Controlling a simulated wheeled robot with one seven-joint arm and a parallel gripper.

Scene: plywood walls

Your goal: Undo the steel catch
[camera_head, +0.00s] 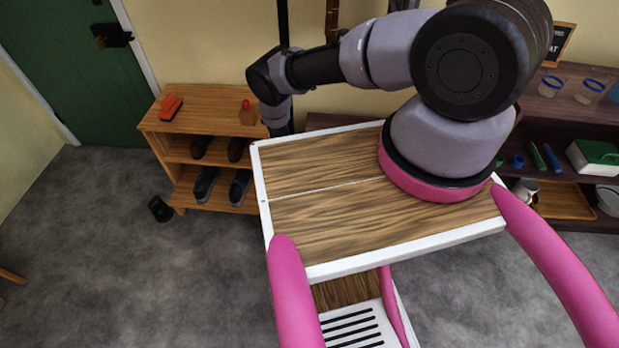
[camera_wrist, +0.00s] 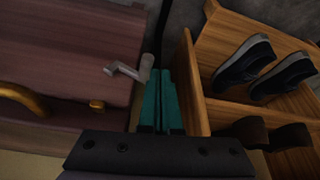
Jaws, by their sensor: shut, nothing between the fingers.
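The steel catch (camera_wrist: 126,70) shows in the wrist view as a grey bent lever with a rounded end, at the right edge of a dark reddish-brown wooden cabinet (camera_wrist: 70,50). My gripper (camera_wrist: 159,76) has teal fingers, closed together with nothing between them. The fingertips are just right of the catch's rounded end, very close to it; I cannot tell whether they touch. The lever points left, away from the fingers. In the head view the catch and my fingers are hidden behind my arm and body.
A curved brass handle (camera_wrist: 22,98) and a small brass knob (camera_wrist: 97,105) are on the cabinet. A wooden shoe rack (camera_head: 207,125) with dark shoes stands close on the right in the wrist view. A red object (camera_head: 171,107) lies on its top. Grey floor (camera_head: 100,260) is open at left.

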